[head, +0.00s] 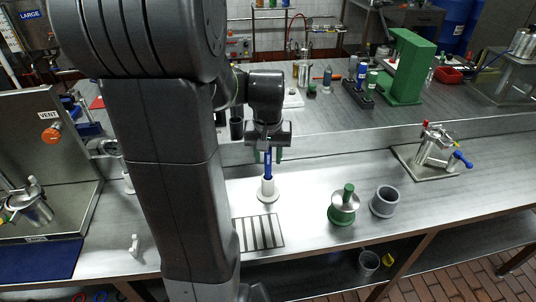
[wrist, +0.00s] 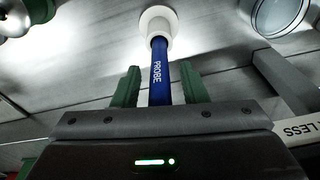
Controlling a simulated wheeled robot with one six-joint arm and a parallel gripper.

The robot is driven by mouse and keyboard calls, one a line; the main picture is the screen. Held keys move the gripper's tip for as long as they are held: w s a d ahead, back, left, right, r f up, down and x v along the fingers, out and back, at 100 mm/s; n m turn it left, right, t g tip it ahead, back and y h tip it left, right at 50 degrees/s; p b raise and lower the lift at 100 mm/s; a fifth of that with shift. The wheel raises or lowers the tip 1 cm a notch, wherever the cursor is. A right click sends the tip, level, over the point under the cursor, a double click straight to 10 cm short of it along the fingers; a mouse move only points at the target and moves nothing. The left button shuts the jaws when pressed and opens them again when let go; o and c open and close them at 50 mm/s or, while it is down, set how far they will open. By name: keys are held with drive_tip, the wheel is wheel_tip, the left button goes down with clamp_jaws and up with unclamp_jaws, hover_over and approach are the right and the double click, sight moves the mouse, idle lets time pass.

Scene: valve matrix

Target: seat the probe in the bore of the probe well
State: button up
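The blue probe (head: 267,165) stands upright at the white probe well (head: 269,192) on the steel bench. In the wrist view the probe (wrist: 160,75), lettered PROBE, runs down to the round white well (wrist: 159,20). Its lower end meets the well's top; how deep it sits in the bore is hidden. My gripper (head: 267,155) is above the well, pointing down. In the wrist view my gripper (wrist: 160,88) has its two green fingers on either side of the probe, with a visible gap on each side.
A slotted plate (head: 258,232) lies in front of the well. A green-based steel piece with a green knob (head: 343,206) and a grey cup (head: 384,203) stand to the right. A valve on a plate (head: 437,155) is farther right. A raised shelf edge runs behind.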

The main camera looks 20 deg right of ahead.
drive_tip(key=shift+r, duration=0.1)
wheel_tip(320, 180, up, 12)
drive_tip(key=s, duration=0.1)
drive_tip(key=shift+s+a, duration=0.15)
drive_tip(key=shift+a, duration=0.2)
drive_tip(key=f, duration=0.8)
drive_tip(key=w+f, duration=0.1)
drive_tip(key=f, duration=0.3)
drive_tip(key=shift+w+d, duration=0.1)
drive_tip(key=shift+d, duration=0.2)
drive_tip(key=shift+r, duration=1.85)
